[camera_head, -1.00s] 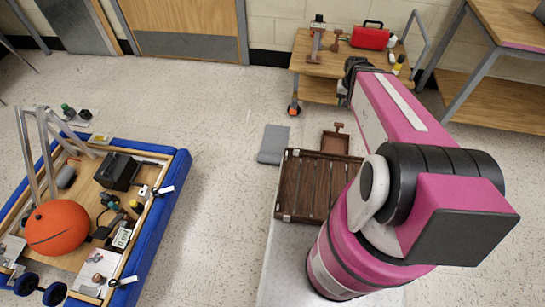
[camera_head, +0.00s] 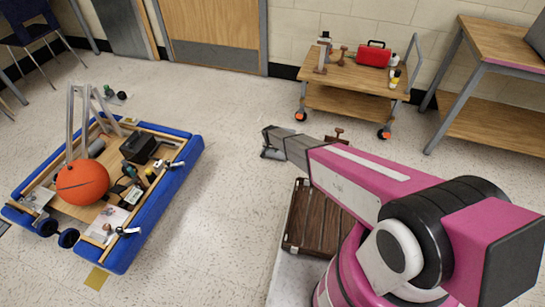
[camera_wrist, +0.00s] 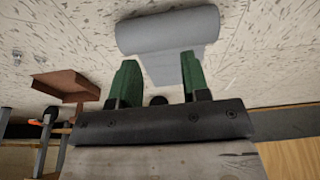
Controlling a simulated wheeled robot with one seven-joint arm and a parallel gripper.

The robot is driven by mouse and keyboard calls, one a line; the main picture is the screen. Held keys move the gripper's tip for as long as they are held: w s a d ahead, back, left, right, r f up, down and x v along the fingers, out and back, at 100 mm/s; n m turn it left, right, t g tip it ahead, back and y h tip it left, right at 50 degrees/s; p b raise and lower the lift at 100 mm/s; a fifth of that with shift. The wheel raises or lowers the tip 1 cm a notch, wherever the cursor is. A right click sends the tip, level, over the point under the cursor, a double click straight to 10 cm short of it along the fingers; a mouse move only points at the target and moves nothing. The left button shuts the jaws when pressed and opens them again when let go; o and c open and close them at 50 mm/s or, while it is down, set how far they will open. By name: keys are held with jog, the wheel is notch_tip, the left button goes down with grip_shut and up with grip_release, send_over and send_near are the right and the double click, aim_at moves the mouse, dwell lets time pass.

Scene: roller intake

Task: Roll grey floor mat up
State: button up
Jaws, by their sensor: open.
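The grey floor mat (camera_wrist: 170,30) lies on the speckled floor. In the wrist view its far end is a thick roll, and a flat strip runs from the roll toward my gripper. In the head view only a small grey piece of the mat (camera_head: 273,154) shows below my gripper, which hides the rest. My gripper (camera_wrist: 160,78) is open, with its two green fingers apart on either side of the flat strip in the picture. Nothing is between the fingertips. I cannot tell whether they touch the mat.
A brown dustpan-like tray (camera_wrist: 68,86) lies beside the mat. A slatted brown crate (camera_head: 313,222) is near my base. A wooden cart (camera_head: 350,103) carries a red case (camera_head: 374,55). A blue-bumpered platform (camera_head: 160,205) with an orange ball stands left. Floor between it and the mat is clear.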

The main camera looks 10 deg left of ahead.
jog(key=f, duration=1)
jog(key=shift+s+a, duration=0.1)
jog(key=shift+a, duration=0.2)
jog(key=shift+w+f, duration=0.3)
jog(key=shift+w, duration=0.15)
jog(key=shift+w+d, duration=0.15)
jog(key=shift+w, duration=1.3)
jog(key=shift+w+d, duration=0.1)
jog(key=shift+w, duration=1.4)
jog(key=shift+w+d, duration=0.15)
jog(key=shift+w, duration=2.9)
jog(key=shift+w+d, duration=0.2)
jog(key=shift+w, duration=2.75)
